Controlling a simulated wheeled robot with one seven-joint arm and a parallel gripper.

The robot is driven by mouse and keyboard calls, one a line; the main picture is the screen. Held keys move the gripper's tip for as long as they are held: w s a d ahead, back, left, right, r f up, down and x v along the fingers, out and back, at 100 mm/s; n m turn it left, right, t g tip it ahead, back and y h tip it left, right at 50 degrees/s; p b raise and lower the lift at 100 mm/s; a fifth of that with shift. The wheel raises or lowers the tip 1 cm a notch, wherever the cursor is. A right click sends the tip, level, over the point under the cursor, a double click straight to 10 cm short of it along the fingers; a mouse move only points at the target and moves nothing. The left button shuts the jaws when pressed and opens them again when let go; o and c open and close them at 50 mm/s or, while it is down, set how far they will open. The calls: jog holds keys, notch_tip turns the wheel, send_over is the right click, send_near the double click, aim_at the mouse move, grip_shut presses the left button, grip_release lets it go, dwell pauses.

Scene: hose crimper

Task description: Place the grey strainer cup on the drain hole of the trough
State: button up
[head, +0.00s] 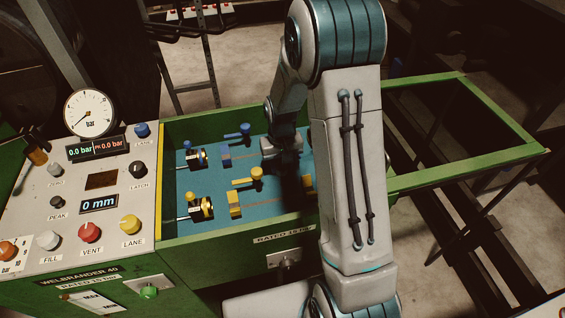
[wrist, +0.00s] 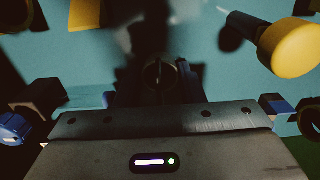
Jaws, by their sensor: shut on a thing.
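The trough (head: 215,172) has a blue floor and green walls and fills the middle of the head view. My gripper (head: 282,152) is low inside it, partly hidden by shadow and my arm. In the wrist view my gripper (wrist: 168,78) is shut on a small dark, rounded thing, which looks like the strainer cup (wrist: 157,74). Its grey colour is hard to tell in the shadow. The blue floor shows beyond it, blurred. I cannot make out the drain hole in either view.
Blue-handled fittings (head: 238,135) and yellow-handled fittings (head: 250,178) stand on the trough floor near my gripper. A yellow knob (wrist: 288,46) is close at the upper right in the wrist view. A control panel (head: 75,185) with a gauge is at the left. An open green frame (head: 505,125) extends right.

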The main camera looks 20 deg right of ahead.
jog(key=shift+f, duration=0.2)
jog(key=o, duration=1)
notch_tip(320, 180, up, 12)
jog(key=shift+r, duration=0.1)
jog(key=s+r+t, duration=0.1)
jog(key=s+r, duration=0.2)
jog(key=s, duration=0.4)
jog(key=s+r+t, duration=0.1)
jog(key=s+r, duration=0.1)
jog(key=s, duration=0.5)
jog(key=s+r, duration=0.3)
jog(key=s, duration=0.3)
jog(key=shift+s+r+t, duration=0.3)
jog(key=shift+s+t, duration=0.1)
